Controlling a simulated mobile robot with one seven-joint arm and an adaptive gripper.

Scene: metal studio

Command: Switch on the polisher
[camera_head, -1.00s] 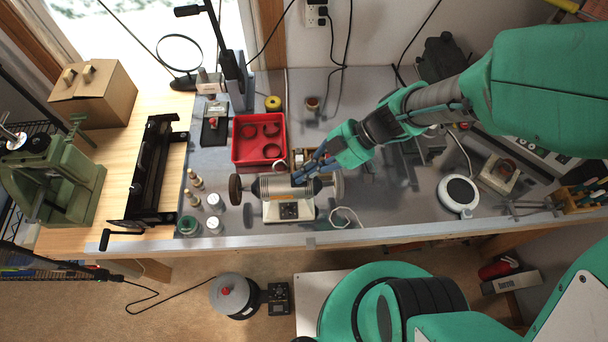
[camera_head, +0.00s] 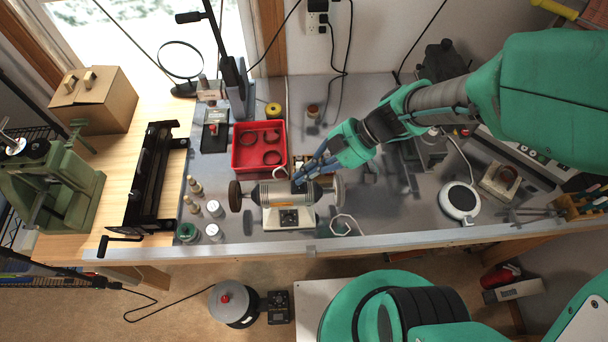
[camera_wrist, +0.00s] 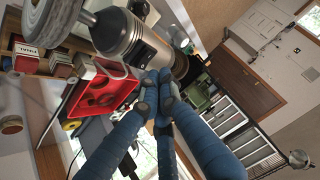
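A red tray (camera_head: 239,153) with dark rings sits behind the polisher. Small bottles and jars (camera_head: 213,208) stand to its left. A white cable loop lies at its right.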

